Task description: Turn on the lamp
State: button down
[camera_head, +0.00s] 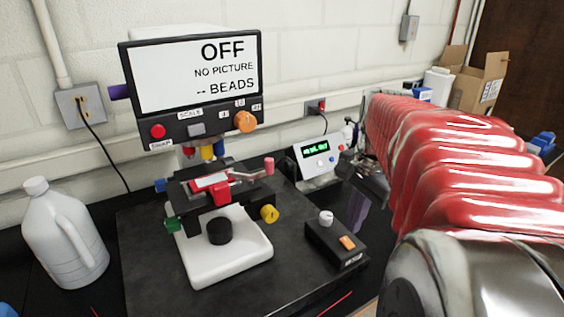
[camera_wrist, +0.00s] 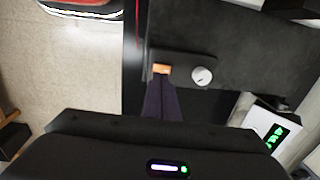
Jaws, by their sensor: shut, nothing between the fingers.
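A small black control box (camera_head: 335,247) stands on the dark mat, with a white knob (camera_head: 326,218) and an orange rocker switch (camera_head: 347,242). Its front label is too small to read. The wrist view also shows the switch (camera_wrist: 161,68) and knob (camera_wrist: 202,76). My gripper (camera_wrist: 161,80) is shut and empty, its dark purple fingers pointing at the orange switch; I cannot tell whether they touch it. In the head view my gripper (camera_head: 354,217) shows just behind the box. A microscope (camera_head: 215,215) stands left of it; its screen (camera_head: 197,75) reads OFF, NO PICTURE, -- BEADS.
A white device (camera_head: 319,159) with a green display stands behind the box. A white jug (camera_head: 62,235) is at the left. A cardboard box (camera_head: 478,85) and a paper roll (camera_head: 437,84) are at the back right. The mat's front part is clear.

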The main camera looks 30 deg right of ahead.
aim_at(344, 238)
notch_tip(344, 238, up, 9)
jog(key=s, duration=0.1)
dwell(0.3)
jog(key=shift+s, duration=0.1)
jog(key=shift+w+r, duration=0.15)
jog(key=shift+w, duration=0.6)
jog(key=f, duration=0.4)
jog(key=w+f, duration=0.1)
jog(key=f, duration=0.9)
jog(key=shift+w, duration=0.35)
